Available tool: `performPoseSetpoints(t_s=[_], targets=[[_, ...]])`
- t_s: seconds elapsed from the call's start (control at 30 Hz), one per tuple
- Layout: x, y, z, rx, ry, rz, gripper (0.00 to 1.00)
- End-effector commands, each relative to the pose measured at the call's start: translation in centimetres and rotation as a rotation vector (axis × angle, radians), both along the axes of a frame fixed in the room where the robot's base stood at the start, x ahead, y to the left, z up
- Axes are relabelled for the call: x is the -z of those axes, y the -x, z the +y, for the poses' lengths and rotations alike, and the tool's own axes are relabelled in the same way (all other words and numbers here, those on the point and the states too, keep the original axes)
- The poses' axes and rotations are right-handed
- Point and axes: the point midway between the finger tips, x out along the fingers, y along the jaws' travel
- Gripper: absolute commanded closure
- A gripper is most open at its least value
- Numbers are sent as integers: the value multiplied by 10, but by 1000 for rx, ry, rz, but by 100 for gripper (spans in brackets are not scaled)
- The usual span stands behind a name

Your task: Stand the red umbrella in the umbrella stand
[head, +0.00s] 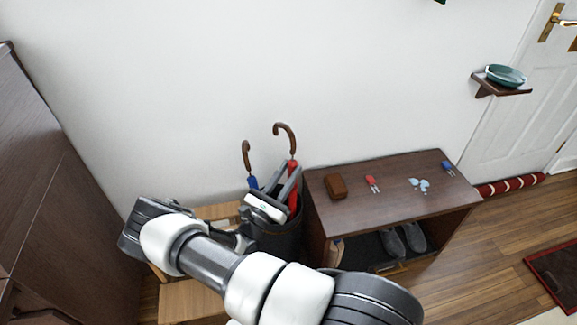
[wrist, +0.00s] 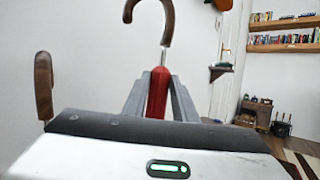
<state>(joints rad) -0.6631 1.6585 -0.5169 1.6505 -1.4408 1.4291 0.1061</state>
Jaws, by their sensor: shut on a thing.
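The red umbrella (head: 293,172) is upright with its brown hooked handle at the top; its red body also shows in the wrist view (wrist: 158,92). My gripper (head: 288,181) is shut on this red body below the handle, with a grey finger on either side in the wrist view. The dark umbrella stand (head: 288,238) is directly below my gripper, partly hidden by my arm. The red umbrella's lower part is at the right side of the stand's mouth. Its tip is hidden, so I cannot tell whether it touches the bottom.
A blue umbrella (head: 253,182) with a brown handle leans in the stand, left of my gripper. A dark wooden bench (head: 400,196) stands close on the right, with a brown box (head: 335,186) and small items on top. A wooden cabinet (head: 60,190) is at left.

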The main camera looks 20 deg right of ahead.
Motion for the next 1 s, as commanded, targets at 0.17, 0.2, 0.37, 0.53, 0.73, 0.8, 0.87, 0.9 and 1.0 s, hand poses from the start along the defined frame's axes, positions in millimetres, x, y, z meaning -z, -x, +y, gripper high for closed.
performPoseSetpoints(t_s=[0.17,0.2,0.37,0.53,0.73,0.8,0.87,0.9,1.0], targets=[[19,0,-1,0,0,1,100],[23,0,-1,0,0,1,100],[39,0,0,0,0,1,100],[56,0,0,0,1,-1,100],[75,0,-1,0,0,1,100],[81,0,-1,1,1,0,100],[85,0,-1,1,1,0,100],[87,0,-1,1,1,-1,100],[91,0,0,1,1,-1,100]])
